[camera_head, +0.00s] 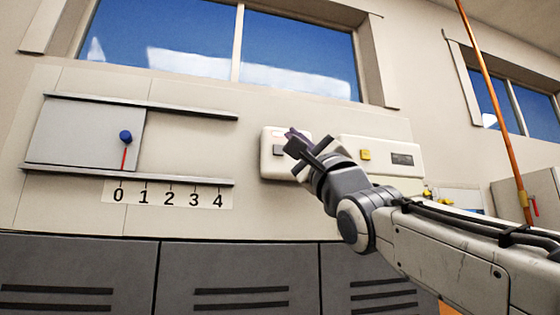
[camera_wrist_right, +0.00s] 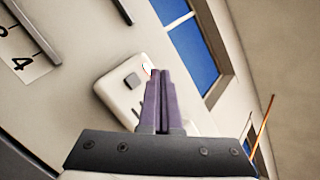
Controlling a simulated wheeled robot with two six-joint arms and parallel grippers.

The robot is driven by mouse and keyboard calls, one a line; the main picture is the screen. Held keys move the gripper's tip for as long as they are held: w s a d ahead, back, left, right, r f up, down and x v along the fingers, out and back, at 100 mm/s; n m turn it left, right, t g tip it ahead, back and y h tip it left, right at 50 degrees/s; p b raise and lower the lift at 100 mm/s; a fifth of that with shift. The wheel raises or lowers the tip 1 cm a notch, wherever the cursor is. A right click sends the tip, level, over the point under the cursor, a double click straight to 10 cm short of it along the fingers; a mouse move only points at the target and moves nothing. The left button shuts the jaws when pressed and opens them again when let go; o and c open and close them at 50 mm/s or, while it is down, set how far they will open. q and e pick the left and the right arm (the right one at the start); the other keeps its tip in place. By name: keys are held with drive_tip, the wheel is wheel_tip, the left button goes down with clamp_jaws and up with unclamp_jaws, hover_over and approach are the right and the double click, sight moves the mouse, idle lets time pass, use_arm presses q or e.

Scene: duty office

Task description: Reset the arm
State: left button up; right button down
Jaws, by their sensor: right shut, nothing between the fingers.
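I cannot tell whether the fingertips touch the box. My right arm (camera_head: 440,245) reaches in from the lower right. My left gripper is not in view.
A sliding panel (camera_head: 75,135) with a blue knob (camera_head: 126,137) sits between rails at left, its red pointer above 0 on the scale (camera_head: 168,194). A second white box (camera_head: 385,156) has a yellow button (camera_head: 365,155). Grey lockers (camera_head: 80,270) stand below; an orange pipe (camera_head: 495,105) runs at right.

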drive_tip(key=w+a+f+n+g+h+b, duration=0.1)
drive_tip(key=w+f+g, duration=0.1)
drive_tip(key=f, duration=0.6)
drive_tip(key=w+a+f+n+g+h+b, duration=0.1)
drive_tip(key=a+f+n+h+b, duration=0.1)
drive_tip(key=f, duration=0.6)
drive_tip(key=w+a+f+n+g+h+b, duration=0.1)
drive_tip(key=w+f+g, duration=0.1)
drive_tip(key=f, duration=0.7)
drive_tip(key=shift+w+a+n+g+b, duration=0.3)
drive_tip(key=shift+w+a+n+b, duration=0.05)
drive_tip(key=shift+a+n+b, duration=0.05)
drive_tip(key=s+f+n+g+h+b, duration=0.2)
drive_tip(key=s+f+n+g, duration=0.2)
drive_tip(key=f, duration=1)
drive_tip(key=s+f+n+g+h+b, duration=0.1)
drive_tip(key=s+f+n+g+b, duration=0.25)
drive_tip(key=f, duration=1.05)
drive_tip(key=s+f+n+g+h+b, duration=0.15)
drive_tip(key=s+f+n+g, duration=0.35)
drive_tip(key=f, duration=0.9)
drive_tip(key=s+d+f+n+g+h+b, duration=0.1)
drive_tip(key=s+d+f+n, duration=0.3)
drive_tip(key=s+f, duration=0.4)
drive_tip(key=s+d+f+n+g+h+b, duration=0.2)
drive_tip(key=s+d+f+n+g+h, duration=0.1)
drive_tip(key=s+f, duration=0.5)
drive_tip(key=shift+s+d+f+n+g, duration=0.2)
drive_tip(key=shift+s+d+n+g, duration=0.35)
drive_tip(key=shift+s, duration=0.4)
